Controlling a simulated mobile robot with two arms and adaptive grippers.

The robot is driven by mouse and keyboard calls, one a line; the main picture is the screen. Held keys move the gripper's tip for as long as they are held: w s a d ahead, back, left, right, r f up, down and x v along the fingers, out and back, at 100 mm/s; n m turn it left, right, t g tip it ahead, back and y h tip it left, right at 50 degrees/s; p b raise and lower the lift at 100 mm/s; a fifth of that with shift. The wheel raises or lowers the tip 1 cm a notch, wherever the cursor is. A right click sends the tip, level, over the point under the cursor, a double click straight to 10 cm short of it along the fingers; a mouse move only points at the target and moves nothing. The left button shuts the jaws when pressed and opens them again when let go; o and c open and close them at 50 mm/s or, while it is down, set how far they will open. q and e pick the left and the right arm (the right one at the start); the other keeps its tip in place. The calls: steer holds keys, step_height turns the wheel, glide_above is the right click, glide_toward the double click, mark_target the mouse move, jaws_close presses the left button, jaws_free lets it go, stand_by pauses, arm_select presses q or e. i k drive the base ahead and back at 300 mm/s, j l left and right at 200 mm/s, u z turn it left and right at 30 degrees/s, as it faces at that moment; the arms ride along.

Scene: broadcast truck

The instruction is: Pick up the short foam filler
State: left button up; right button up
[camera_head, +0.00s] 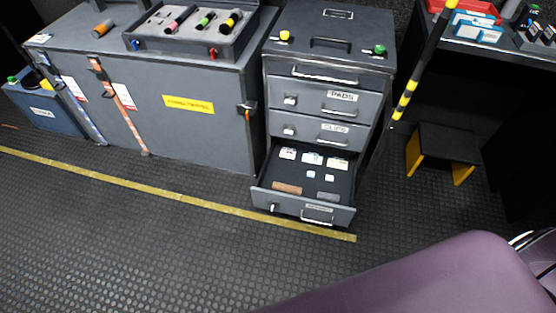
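The bottom drawer (262,197) of a grey drawer cabinet (330,65) is pulled open. Near its front lie a longer brown block (287,188) and a shorter grey block (328,197). Either could be a foam filler; the grey one is the shorter, but the frame does not show clearly what it is. White labelled items (312,158) lie farther back in the drawer, with small white pieces (311,174) in the middle. Neither of my grippers is in view.
A large grey case (190,130) stands left of the cabinet, with a tray of markers on top. A yellow-black pole (412,82) and small step stool (440,147) are at right. A purple rounded surface (430,285) fills the lower right. Floor before the drawer is clear.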

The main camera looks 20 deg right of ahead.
mark_target(325, 197)
steer(key=z, duration=0.9)
